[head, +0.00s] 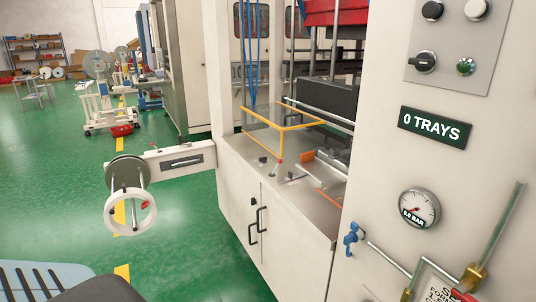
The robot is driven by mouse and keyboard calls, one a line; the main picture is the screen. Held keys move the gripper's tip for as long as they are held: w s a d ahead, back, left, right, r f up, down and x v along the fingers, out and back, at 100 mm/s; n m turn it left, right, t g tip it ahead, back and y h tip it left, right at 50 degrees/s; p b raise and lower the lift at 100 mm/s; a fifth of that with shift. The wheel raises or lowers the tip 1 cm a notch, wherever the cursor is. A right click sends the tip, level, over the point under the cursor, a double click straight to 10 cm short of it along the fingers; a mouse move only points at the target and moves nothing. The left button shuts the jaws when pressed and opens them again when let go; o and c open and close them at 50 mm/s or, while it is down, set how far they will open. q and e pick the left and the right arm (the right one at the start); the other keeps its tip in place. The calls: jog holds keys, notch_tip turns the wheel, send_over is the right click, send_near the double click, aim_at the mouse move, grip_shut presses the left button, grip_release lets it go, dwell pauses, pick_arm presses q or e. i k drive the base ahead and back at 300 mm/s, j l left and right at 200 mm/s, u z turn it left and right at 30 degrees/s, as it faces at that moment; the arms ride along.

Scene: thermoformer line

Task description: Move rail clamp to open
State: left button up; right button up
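Neither of my grippers is in view.
An orange-edged clear guard (283,128) stands over the bed. A panel at right carries a "0 TRAYS" display (435,128), a gauge (419,208) and a blue valve (353,239).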

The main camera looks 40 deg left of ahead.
aim_at(280, 161)
jog(key=i+j+u, duration=0.3)
jog(key=i+j, duration=0.4)
jog(key=j, duration=0.15)
jog(key=i+j+u, duration=0.35)
jog(key=i+j, duration=0.35)
jog(key=i, duration=0.15)
jog(key=k+l+z, duration=0.7)
jog(key=k+j, duration=0.1)
jog(key=k, duration=0.05)
